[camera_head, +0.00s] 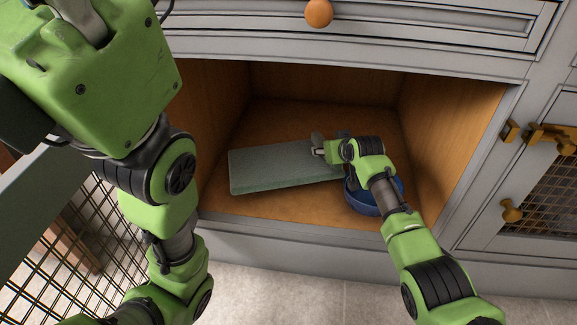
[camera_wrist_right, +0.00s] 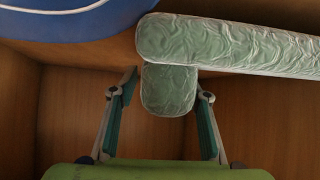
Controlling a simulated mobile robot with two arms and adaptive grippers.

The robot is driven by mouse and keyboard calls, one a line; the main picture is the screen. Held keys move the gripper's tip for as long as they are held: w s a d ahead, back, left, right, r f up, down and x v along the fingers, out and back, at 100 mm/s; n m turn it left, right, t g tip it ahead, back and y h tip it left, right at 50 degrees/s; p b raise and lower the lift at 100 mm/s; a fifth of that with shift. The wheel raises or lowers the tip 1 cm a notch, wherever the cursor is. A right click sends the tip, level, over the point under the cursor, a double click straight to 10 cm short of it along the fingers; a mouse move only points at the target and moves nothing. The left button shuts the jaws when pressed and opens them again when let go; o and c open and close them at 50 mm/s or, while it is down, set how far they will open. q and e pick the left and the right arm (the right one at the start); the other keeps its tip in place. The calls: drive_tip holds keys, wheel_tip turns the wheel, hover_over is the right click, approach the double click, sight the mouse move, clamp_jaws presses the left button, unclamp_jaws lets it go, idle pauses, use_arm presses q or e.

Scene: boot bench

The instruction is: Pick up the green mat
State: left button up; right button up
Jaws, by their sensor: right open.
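The green mat (camera_head: 280,168) is a pale green slab lying in the open wooden cupboard, left of centre. In the right wrist view it is a long wrinkled green block (camera_wrist_right: 235,45) across the upper right. A smaller green piece (camera_wrist_right: 168,90) juts from it between my right fingers; I cannot tell if it is part of the mat. My right gripper (camera_head: 323,148) is at the mat's right end, and it also shows in the wrist view (camera_wrist_right: 167,92). It is open, with a gap on both sides of the green piece. My left arm shows at the left; its fingertips do not.
A round blue container (camera_head: 362,200) stands right of the mat, partly under my right arm; it also shows in the wrist view (camera_wrist_right: 70,25). Cupboard side walls (camera_head: 450,130) and a drawer with an orange knob (camera_head: 319,12) above bound the opening. A mesh door (camera_head: 65,240) hangs at left.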

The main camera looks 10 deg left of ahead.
clamp_jaws()
drive_tip(key=shift+r, duration=0.1)
